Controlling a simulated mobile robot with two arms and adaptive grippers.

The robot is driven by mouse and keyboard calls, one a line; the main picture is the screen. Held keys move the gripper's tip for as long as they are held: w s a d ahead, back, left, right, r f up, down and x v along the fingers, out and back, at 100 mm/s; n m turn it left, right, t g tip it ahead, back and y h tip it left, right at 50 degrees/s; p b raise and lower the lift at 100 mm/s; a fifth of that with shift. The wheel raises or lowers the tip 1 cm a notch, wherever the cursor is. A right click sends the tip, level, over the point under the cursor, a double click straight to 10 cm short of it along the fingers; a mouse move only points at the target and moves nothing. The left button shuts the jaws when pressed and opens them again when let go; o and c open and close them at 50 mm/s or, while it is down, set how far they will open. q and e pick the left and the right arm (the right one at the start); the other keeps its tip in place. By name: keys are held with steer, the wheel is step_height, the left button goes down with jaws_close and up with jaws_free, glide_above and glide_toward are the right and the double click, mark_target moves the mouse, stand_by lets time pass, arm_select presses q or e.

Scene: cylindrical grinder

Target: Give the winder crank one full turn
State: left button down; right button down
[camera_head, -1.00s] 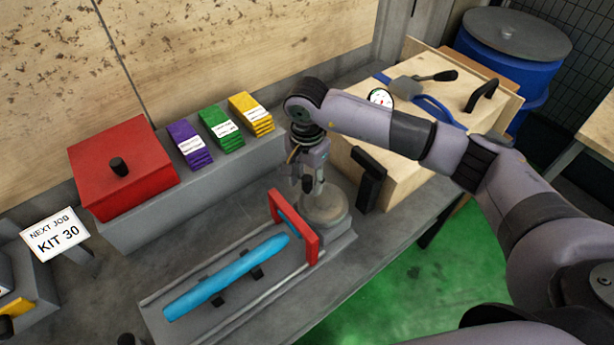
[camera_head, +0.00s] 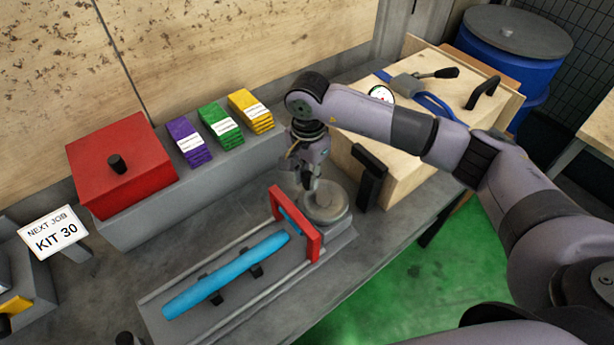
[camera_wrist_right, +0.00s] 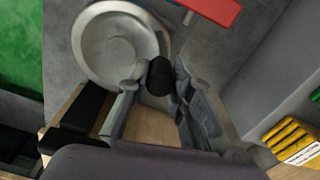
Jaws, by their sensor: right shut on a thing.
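The winder crank is a round grey metal disc (camera_head: 330,207) at the right end of the grey fixture. In the right wrist view the disc (camera_wrist_right: 113,45) fills the top left, with a black crank knob (camera_wrist_right: 160,76) near its edge. My right gripper (camera_head: 306,188) reaches down to the disc's far left side. Its fingers stand on either side of the knob and are shut on it. The head view hides the knob behind the fingers. My left gripper is not in view.
A red upright plate (camera_head: 313,241) stands close beside the disc, with a blue cylinder (camera_head: 225,276) left of it. A wooden box (camera_head: 400,150) with black handles is to the right. Purple, green and yellow packs (camera_head: 222,128) and a red box (camera_head: 120,165) stand behind.

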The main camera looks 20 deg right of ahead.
steer(key=shift+w+d+f+m+b, duration=0.2)
steer(key=shift+d+m+b, duration=0.15)
steer(key=shift+m+b, duration=0.5)
steer(key=shift+d+r+m, duration=0.1)
steer(key=shift+r+m, duration=0.1)
steer(key=shift+m, duration=0.25)
steer(key=c, duration=1.4)
jaws_free()
step_height(320, 180, up, 12)
steer(key=shift+r, duration=0.1)
